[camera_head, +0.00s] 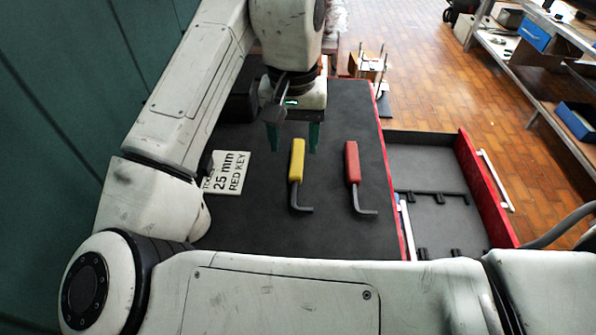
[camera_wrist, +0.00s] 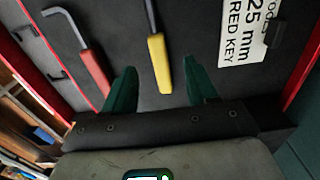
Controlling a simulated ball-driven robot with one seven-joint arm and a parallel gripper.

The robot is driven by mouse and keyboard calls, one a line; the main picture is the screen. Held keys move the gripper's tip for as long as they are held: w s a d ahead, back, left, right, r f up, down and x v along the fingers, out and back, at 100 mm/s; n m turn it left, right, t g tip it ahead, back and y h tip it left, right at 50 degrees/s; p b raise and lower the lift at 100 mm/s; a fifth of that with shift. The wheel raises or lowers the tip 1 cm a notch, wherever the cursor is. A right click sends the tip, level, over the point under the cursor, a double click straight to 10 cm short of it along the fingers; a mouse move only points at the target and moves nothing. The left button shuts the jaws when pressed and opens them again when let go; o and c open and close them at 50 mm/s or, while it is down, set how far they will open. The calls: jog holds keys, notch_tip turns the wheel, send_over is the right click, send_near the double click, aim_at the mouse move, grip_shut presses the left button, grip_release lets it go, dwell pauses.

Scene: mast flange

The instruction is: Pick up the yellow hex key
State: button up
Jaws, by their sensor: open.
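The yellow hex key (camera_head: 297,165) lies on the dark top of the cabinet, its black bent end toward the bottom of the head view. It also shows in the wrist view (camera_wrist: 159,62), where its yellow handle points down between my gripper's fingers. My gripper (camera_head: 294,143) is open and empty, at the far side of the yellow handle and apart from it. In the wrist view its two green fingertips (camera_wrist: 160,75) stand to either side of the handle's line. A red hex key (camera_head: 352,165) lies to the right of the yellow one.
A white sign (camera_head: 229,173) reading "25 mm RED KEY" lies left of the keys. The dark cabinet top (camera_head: 335,232) is clear around the keys. An open red drawer (camera_head: 482,190) juts out at the right.

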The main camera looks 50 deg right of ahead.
aim_at(296, 166)
jog(key=shift+d+f, duration=0.15)
jog(key=shift+f, duration=1.6)
jog(key=shift+d+f, duration=0.1)
jog(key=shift+f, duration=1.6)
grip_shut()
